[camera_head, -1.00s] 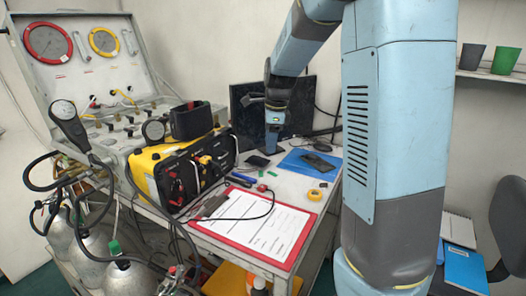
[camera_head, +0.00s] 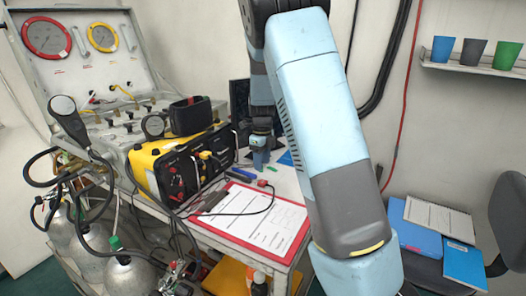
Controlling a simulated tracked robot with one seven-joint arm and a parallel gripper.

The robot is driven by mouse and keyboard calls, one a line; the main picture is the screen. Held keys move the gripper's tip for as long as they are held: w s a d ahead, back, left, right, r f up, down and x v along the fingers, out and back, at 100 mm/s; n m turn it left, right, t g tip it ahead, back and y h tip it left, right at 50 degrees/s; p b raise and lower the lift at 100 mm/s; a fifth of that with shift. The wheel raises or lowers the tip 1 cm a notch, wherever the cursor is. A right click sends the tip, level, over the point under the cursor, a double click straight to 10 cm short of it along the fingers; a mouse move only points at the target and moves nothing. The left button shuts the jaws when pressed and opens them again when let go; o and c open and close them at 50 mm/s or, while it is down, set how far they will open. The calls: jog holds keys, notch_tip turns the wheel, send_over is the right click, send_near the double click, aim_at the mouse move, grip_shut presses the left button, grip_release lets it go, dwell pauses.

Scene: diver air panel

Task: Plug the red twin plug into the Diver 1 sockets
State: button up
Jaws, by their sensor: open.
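The red twin plug (camera_head: 263,183) appears as a small red piece on the table, just beyond the far edge of the red clipboard, with a black cable curving from it over the paper. A yellow and black comms box (camera_head: 182,165) stands to its left, its front panel carrying red and yellow fittings. Which of these are the Diver 1 sockets is too small to read. My gripper (camera_head: 259,166) points down above the table just behind the plug, open and apart from it. My arm hides part of the table to the right.
The red clipboard (camera_head: 286,252) with white paper lies at the table's front. A small green piece (camera_head: 272,169) lies near the plug. A gauge case (camera_head: 75,72) stands behind left, with grey cylinders (camera_head: 127,273) below. A shelf with cups (camera_head: 475,66) is at upper right.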

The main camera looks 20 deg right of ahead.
aim_at(262, 181)
notch_tip(262, 181, down, 8)
jog(key=shift+f, duration=0.1)
dwell(0.4)
jog(key=shift+c, duration=0.3)
grip_shut()
dwell(0.3)
jog(key=shift+r, duration=1.55)
